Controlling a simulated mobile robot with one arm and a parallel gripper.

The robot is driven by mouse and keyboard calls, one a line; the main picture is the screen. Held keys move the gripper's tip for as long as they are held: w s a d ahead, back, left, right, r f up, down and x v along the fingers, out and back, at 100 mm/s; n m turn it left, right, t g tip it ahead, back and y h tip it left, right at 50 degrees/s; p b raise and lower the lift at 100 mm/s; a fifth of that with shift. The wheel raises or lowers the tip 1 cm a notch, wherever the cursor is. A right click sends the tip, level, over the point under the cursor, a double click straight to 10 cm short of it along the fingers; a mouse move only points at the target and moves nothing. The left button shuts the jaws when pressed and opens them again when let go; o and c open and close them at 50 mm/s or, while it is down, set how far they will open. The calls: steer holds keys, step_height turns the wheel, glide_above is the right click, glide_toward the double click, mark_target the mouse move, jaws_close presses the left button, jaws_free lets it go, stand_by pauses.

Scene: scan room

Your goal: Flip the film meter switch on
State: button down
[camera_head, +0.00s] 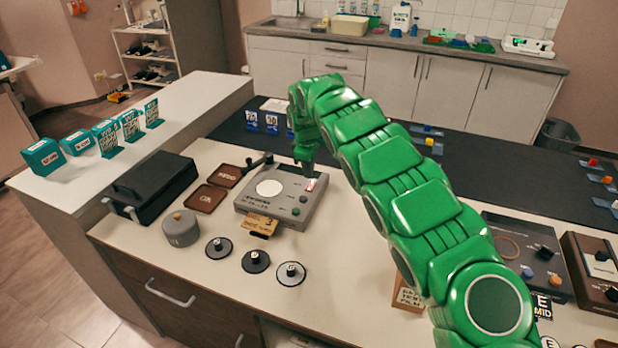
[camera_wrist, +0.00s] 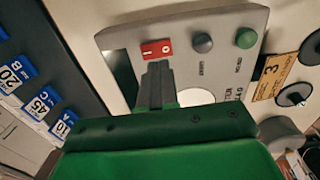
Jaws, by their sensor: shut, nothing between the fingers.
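The film meter (camera_head: 250,203) is a grey box with a round white disc on its top, standing on the white counter. Its red rocker switch (camera_head: 310,185) is at the far right corner of the top. In the wrist view the red switch (camera_wrist: 157,49) shows white marks at its two ends. My gripper (camera_head: 305,160) points down over that corner, its fingers shut and empty. In the wrist view the fingertips (camera_wrist: 158,68) are right beside the switch; I cannot tell if they touch it. The fingers hide part of the meter's top.
A black knob (camera_wrist: 203,42) and a green button (camera_wrist: 245,38) sit near the switch. A yellow tag (camera_head: 258,225) hangs at the meter's front. Brown trays (camera_head: 209,199), a black case (camera_head: 150,185) and a grey pot (camera_head: 181,228) stand to the left.

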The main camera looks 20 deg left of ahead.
mark_target(312, 182)
step_height(312, 182, up, 10)
steer(key=s, duration=0.1)
steer(key=shift+s+f, duration=0.15)
steer(key=shift+s, duration=0.1)
steer(key=shift+w, duration=0.1)
steer(key=shift+w+d, duration=0.15)
steer(key=shift+w, duration=0.55)
steer(key=shift+d, duration=0.1)
stand_by(0.5)
steer(key=f, duration=0.4)
steer(key=w+f, duration=0.1)
steer(key=f, duration=0.4)
steer(key=w+f, duration=0.1)
steer(key=f, duration=0.3)
steer(key=shift+f, duration=0.35)
